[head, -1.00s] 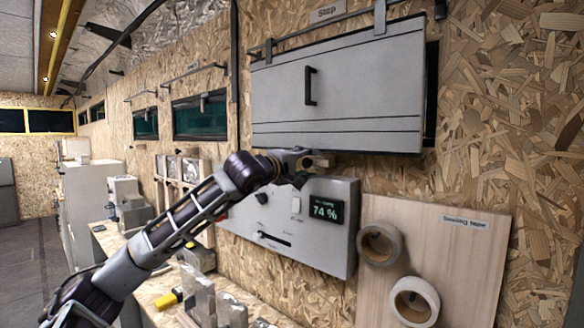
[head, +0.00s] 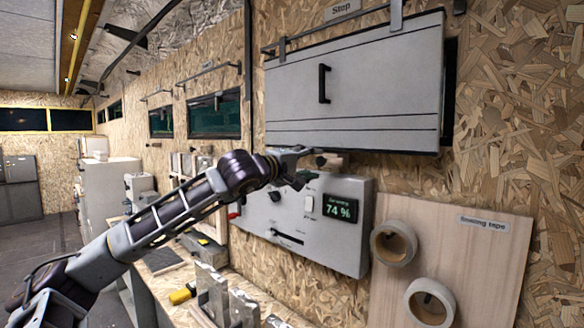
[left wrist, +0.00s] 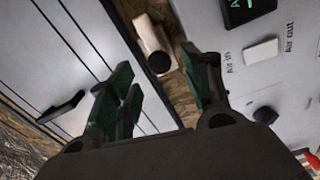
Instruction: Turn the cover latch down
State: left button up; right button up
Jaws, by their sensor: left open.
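The cover latch (head: 335,160) is a small pale wooden block with a dark round knob, just below the lower edge of the grey cover (head: 350,90). It appears to lie lengthwise along that edge. It also shows in the left wrist view (left wrist: 149,32), beyond the fingers, with the dark knob at its near end. My left gripper (head: 299,168) is open and empty, just left of the latch in the head view. In the left wrist view my left gripper (left wrist: 160,85) has its fingers spread, apparently clear of the latch. My right gripper is not in view.
A grey control panel (head: 345,245) with knobs, a slot and a 74 % display is right below the latch. A board with tape rolls (head: 393,243) hangs to the right. The cover has a black handle (head: 324,84). A cluttered bench (head: 160,262) runs below.

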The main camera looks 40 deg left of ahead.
pick_arm(q)
jog(key=shift+s+a, duration=0.1)
jog(key=shift+s, duration=1.4)
jog(key=shift+s, duration=0.35)
jog(key=shift+s+a, duration=0.1)
jog(key=shift+s, duration=1.45)
jog(key=shift+f, duration=0.1)
